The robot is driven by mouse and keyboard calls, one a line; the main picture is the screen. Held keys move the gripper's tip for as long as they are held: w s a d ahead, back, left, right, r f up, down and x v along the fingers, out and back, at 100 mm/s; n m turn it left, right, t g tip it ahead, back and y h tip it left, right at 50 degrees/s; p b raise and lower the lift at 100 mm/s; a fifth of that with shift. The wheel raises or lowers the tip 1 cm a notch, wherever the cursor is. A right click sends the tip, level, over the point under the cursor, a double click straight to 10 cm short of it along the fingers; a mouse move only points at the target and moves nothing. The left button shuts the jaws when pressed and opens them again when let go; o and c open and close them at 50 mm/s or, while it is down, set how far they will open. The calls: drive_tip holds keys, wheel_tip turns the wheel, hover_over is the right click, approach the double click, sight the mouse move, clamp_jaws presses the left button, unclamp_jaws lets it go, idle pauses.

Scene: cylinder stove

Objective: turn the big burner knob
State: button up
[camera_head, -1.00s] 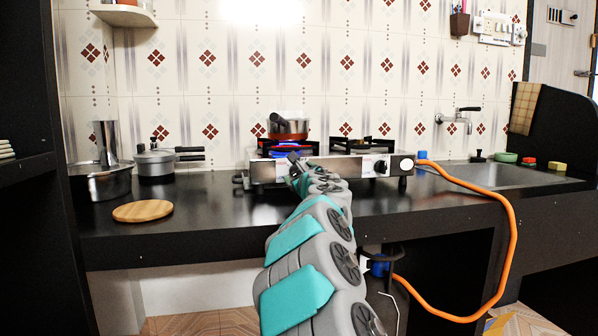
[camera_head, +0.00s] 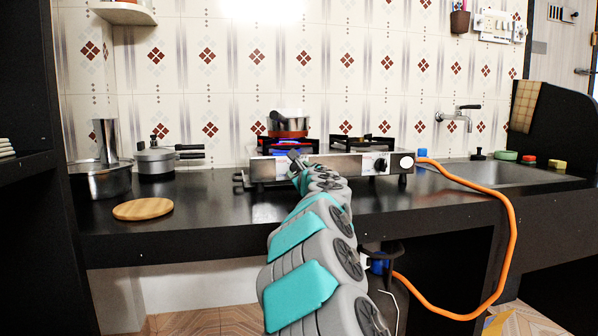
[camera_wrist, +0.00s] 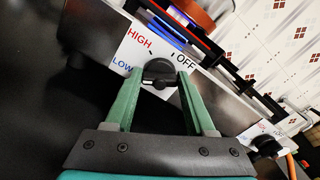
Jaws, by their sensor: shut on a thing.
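The big burner knob (camera_wrist: 159,72) is a round black knob on the stove's steel front panel. Red HIGH, black OFF and blue LOW labels surround it in the wrist view. My gripper (camera_wrist: 158,78) has its two green fingers on either side of the knob, shut on it. In the head view my gripper (camera_head: 297,160) is at the left part of the stove (camera_head: 345,166) front and hides this knob. A blue glow shows at the left burner (camera_wrist: 168,27), under an orange-brown pot (camera_head: 288,124).
A second black knob (camera_head: 380,164) sits on the right of the panel. An orange hose (camera_head: 505,215) runs from the stove's right end. Metal pots (camera_head: 156,160) and a round wooden board (camera_head: 143,209) stand on the black counter at left. A sink (camera_head: 490,174) is at right.

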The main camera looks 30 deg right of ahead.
clamp_jaws()
drive_tip(key=shift+m, duration=0.4)
drive_tip(key=m, duration=0.5)
drive_tip(key=shift+p, duration=0.35)
drive_tip(key=m+p, duration=0.1)
drive_tip(key=m, duration=0.5)
drive_tip(key=m+p, duration=0.1)
drive_tip(key=m, duration=0.4)
drive_tip(key=shift+d+p, duration=0.1)
drive_tip(key=shift+p, duration=0.2)
drive_tip(key=m+p, duration=0.1)
drive_tip(key=m, duration=0.6)
drive_tip(key=shift+f+p, duration=0.1)
drive_tip(key=shift+p, duration=0.25)
drive_tip(key=shift+d, duration=0.1)
